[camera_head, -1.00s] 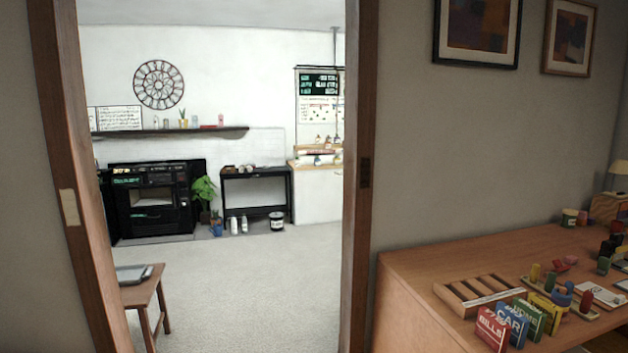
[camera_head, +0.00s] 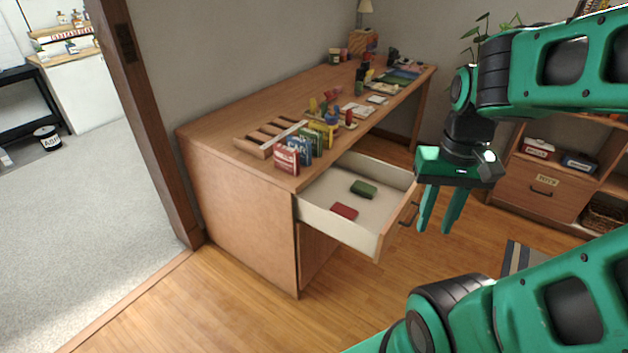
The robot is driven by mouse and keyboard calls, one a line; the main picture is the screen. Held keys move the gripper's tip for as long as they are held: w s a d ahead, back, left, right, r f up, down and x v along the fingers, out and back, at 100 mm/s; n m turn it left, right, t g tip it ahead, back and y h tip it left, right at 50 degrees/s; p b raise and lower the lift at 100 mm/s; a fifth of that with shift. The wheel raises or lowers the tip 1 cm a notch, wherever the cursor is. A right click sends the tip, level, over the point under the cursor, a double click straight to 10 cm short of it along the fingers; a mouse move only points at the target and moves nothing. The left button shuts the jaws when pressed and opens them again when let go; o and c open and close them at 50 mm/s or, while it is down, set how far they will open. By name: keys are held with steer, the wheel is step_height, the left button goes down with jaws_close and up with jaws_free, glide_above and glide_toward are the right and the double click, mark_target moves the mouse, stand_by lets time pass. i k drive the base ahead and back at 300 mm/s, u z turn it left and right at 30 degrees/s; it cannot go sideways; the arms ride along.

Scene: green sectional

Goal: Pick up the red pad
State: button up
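The red pad (camera_head: 345,211) is a small flat dark-red block. It lies on the floor of the open desk drawer (camera_head: 327,225), near the drawer's front left part. A green pad (camera_head: 363,189) lies in the same drawer, farther back and apart from the red one. My gripper (camera_head: 438,228) hangs to the right of the drawer front, with its green fingers pointing down. The two fingers are apart, and nothing shows between them. The red pad is in plain view.
The wooden desk (camera_head: 225,127) carries a slotted wooden rack (camera_head: 266,138), several small boxes and clutter along its front edge. A shelf unit (camera_head: 548,180) stands at the right. A doorway frame (camera_head: 140,110) is at the left. The wood floor (camera_head: 225,300) before the desk is clear.

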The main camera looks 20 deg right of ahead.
mark_target(344, 211)
steer(key=k, duration=0.95)
steer(key=z, duration=0.6)
steer(key=i, duration=1.65)
steer(key=z, duration=0.1)
